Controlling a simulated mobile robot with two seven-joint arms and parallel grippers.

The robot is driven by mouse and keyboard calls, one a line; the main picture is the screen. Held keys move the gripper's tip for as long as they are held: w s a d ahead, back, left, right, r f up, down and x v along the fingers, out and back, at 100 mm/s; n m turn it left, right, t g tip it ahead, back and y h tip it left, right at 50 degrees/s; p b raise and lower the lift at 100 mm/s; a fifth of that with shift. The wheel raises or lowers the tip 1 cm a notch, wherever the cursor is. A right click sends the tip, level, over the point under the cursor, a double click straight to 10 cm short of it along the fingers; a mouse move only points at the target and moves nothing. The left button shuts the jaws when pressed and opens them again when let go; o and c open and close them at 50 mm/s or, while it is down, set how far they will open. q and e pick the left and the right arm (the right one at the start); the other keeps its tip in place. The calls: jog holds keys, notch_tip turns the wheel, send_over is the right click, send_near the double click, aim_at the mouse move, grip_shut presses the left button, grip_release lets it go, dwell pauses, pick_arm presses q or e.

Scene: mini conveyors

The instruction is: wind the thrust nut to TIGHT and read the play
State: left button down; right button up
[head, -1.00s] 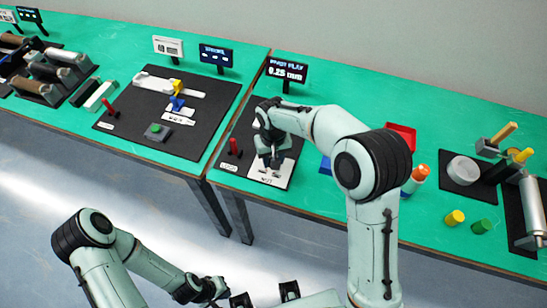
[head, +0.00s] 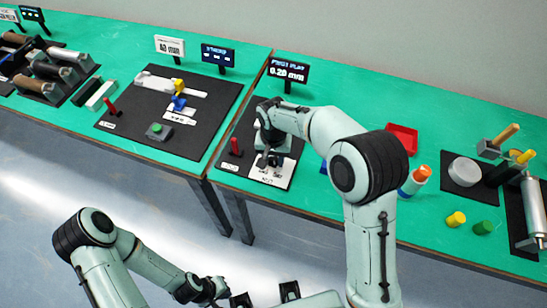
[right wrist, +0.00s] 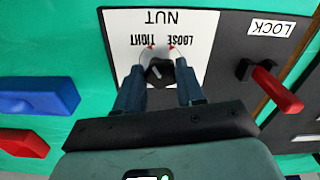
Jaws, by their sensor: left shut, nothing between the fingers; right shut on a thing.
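The thrust nut is a small black knob (right wrist: 160,72) on a white plate (right wrist: 200,22) printed NUT, LOOSE and TIGHT, upside down in the right wrist view. My right gripper (right wrist: 161,80) points down at the plate, its two blue-grey fingers on either side of the knob and shut on it. Red marks show by the printed words; where the knob's pointer stands is hard to tell. In the head view the right gripper (head: 270,158) hides the knob. The play display (head: 288,70) reads about 0.28 mm. My left gripper (head: 215,289) is shut and empty, low in front of the table.
A red lever (right wrist: 275,88) marked LOCK stands beside the plate. A blue block (right wrist: 38,96) and a red block (right wrist: 22,143) lie on the other side. A red tray (head: 402,137) and an orange-capped bottle (head: 416,180) stand right of my right arm.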

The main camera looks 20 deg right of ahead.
aim_at(273, 162)
jog(key=shift+w, duration=0.1)
jog(key=o, duration=1)
jog(key=shift+o, duration=0.2)
jog(key=shift+r, duration=0.1)
pick_arm(q)
jog(key=shift+w+r+p, duration=0.6)
jog(key=shift+r+p, duration=0.15)
jog(key=shift+r, duration=0.15)
pick_arm(e)
notch_tip(273, 162, up, 13)
jog(key=shift+r, duration=0.15)
pick_arm(q)
jog(key=shift+s, duration=0.1)
